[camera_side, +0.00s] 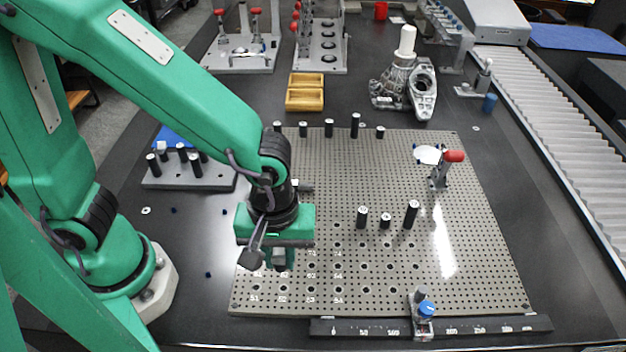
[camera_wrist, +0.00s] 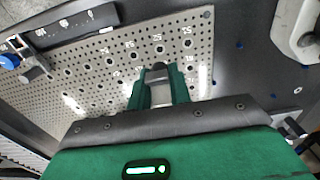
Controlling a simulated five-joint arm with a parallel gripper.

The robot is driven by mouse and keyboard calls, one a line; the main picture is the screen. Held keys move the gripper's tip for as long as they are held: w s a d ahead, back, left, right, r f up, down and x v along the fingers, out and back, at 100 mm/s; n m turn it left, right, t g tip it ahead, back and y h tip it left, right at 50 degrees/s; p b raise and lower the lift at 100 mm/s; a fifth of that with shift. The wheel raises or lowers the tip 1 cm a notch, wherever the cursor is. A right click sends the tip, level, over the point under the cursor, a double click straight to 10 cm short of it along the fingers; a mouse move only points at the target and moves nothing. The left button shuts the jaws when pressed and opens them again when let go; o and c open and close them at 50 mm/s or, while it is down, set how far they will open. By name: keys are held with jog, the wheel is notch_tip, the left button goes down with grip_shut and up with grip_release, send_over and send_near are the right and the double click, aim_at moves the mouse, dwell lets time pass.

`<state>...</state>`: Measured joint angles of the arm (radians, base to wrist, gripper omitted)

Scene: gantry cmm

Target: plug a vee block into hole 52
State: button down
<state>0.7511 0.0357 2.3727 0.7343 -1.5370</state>
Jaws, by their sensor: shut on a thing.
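My gripper (camera_side: 279,264) is low over the near left part of the perforated plate (camera_side: 470,270), pointing down. In the wrist view its two green fingers (camera_wrist: 160,88) are shut on a small grey vee block (camera_wrist: 160,95) with a darker end; it also shows between the fingers in the side view (camera_side: 279,257). Hole 52 (camera_side: 283,288) is in the nearest numbered row, a little nearer the camera than the block. In the wrist view hole 52 (camera_wrist: 160,50) is open and just beyond the block's dark end. The block's lower end and any contact with the plate are unclear.
Black pins (camera_side: 386,221) stand mid-plate and along its far edge. A red-topped clamp (camera_side: 440,170) stands at right. A ruler rail (camera_side: 480,325) with a blue-knobbed slider (camera_side: 425,308) lies along the near edge. The numbered holes around the gripper look clear.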

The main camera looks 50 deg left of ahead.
send_over(284, 292)
jog(key=shift+w+a+f, duration=0.1)
jog(key=shift+a+f, duration=0.05)
jog(key=shift+f, duration=1.2)
jog(key=shift+w+a+f, duration=0.1)
jog(key=shift+a+f, duration=0.05)
jog(key=shift+f, duration=1.2)
jog(key=shift+f, duration=0.9)
dwell(0.3)
jog(key=c, duration=1.2)
grip_release()
jog(key=shift+r, duration=0.2)
jog(key=shift+r, duration=3.75)
